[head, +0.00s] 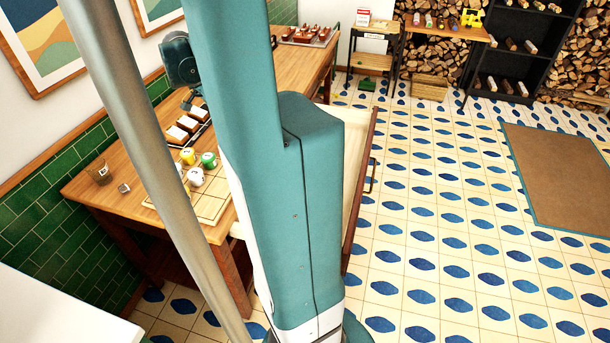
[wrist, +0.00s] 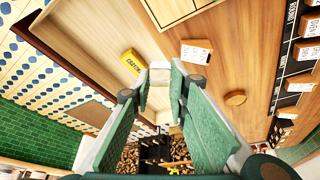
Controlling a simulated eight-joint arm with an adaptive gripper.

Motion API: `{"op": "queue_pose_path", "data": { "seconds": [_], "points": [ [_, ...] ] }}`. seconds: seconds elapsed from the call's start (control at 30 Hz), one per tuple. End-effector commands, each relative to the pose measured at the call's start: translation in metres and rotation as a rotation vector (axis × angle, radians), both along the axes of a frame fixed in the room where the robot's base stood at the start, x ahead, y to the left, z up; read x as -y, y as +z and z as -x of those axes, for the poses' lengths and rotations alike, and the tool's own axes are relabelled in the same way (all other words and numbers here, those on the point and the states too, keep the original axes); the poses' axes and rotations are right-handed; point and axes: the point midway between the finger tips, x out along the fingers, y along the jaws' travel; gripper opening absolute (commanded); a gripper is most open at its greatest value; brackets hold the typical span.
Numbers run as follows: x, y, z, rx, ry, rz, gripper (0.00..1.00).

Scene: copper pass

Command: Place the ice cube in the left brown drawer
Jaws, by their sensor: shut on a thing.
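My gripper (wrist: 160,88) is shut on a small pale, whitish block, which I take to be the ice cube (wrist: 159,98), held between its green-padded fingers in the wrist view. An open drawer (wrist: 88,30) with a pale wooden inside lies to the upper left of the fingertips there. In the head view an open drawer with a brown front (head: 356,215) and a dark handle sticks out from the table; my arm hides much of it. Whether it is the left one I cannot tell. The fingertips are hidden in the head view.

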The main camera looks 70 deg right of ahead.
Motion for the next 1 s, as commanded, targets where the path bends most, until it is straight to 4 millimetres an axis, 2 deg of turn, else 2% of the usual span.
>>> {"op": "queue_pose_path", "data": {
  "seconds": [0.03,0.1,0.53,0.7,1.0],
  "points": [
    [-0.002,-0.003,0.015,0.000,-0.017,0.000,0.11],
    [-0.005,-0.005,0.033,0.000,-0.038,0.000,0.11],
    [-0.032,-0.020,0.140,-0.001,-0.165,0.001,0.11],
    [-0.042,-0.025,0.167,0.000,-0.200,0.001,0.11],
    [-0.057,-0.032,0.198,0.000,-0.240,0.001,0.11]
  ]
}}
